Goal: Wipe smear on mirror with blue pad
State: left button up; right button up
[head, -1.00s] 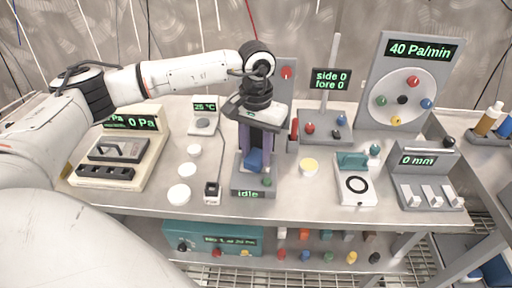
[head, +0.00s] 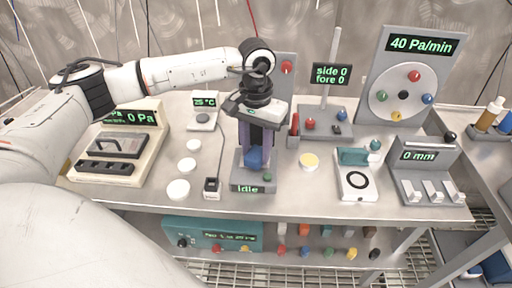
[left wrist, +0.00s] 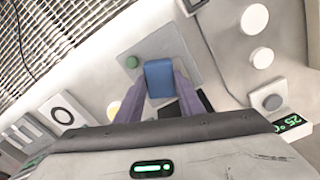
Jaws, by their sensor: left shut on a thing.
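My left gripper (head: 255,158) points down over the grey base of a small device whose sign reads "idle" (head: 248,188). Its purple fingers are shut on a blue pad (left wrist: 159,79), which also shows low between the fingers in the head view. In the left wrist view the pad is over or on the grey plate (left wrist: 152,45), beside a green knob (left wrist: 131,62). Whether it touches the plate I cannot tell. I cannot make out a mirror or a smear for certain. My right gripper is not in view.
Left of the gripper are white discs (head: 178,189) and a small black-topped block (head: 212,186). To the right are a yellow-topped dish (head: 309,161), a white plate with a black ring (head: 356,181) and a "0 mm" device (head: 425,175). A red-knobbed panel (head: 286,80) stands just behind.

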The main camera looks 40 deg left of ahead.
pick_arm(q)
jog(key=shift+f+b, duration=0.5)
jog(key=shift+f, duration=0.2)
